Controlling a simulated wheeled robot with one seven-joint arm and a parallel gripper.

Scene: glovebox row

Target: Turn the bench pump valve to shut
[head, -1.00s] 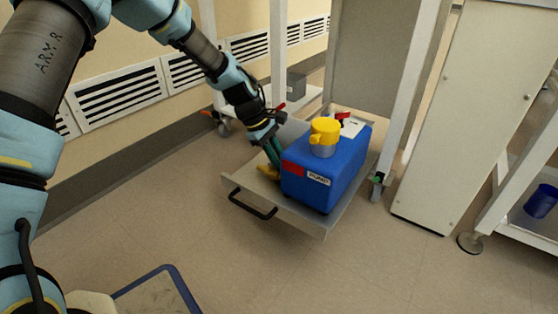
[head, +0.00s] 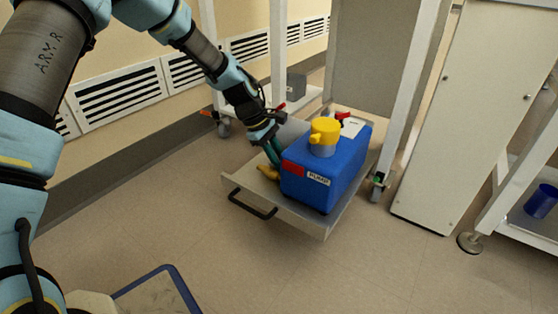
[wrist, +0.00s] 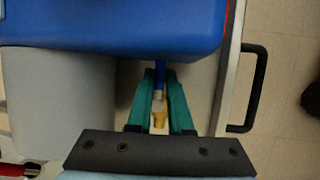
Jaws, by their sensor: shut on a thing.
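The blue pump (head: 335,175), labelled PUMP and with a yellow cap (head: 324,131), sits on a pull-out metal tray (head: 300,223). A yellow valve handle (head: 267,172) is low at the pump's left side. My gripper (head: 272,152) reaches down beside the pump, its teal fingers at the valve. In the wrist view, the fingers of my gripper (wrist: 160,85) close around the valve, whose yellow handle (wrist: 158,119) shows between them. A short blue pipe runs from there to the pump (wrist: 110,25). The fingers partly hide the handle, so its exact angle is unclear.
The tray has a black pull handle (head: 252,204) at its front. A grey block (wrist: 60,100) stands close to the fingers. A white frame leg (head: 400,100) and a white cabinet (head: 465,110) are to the right.

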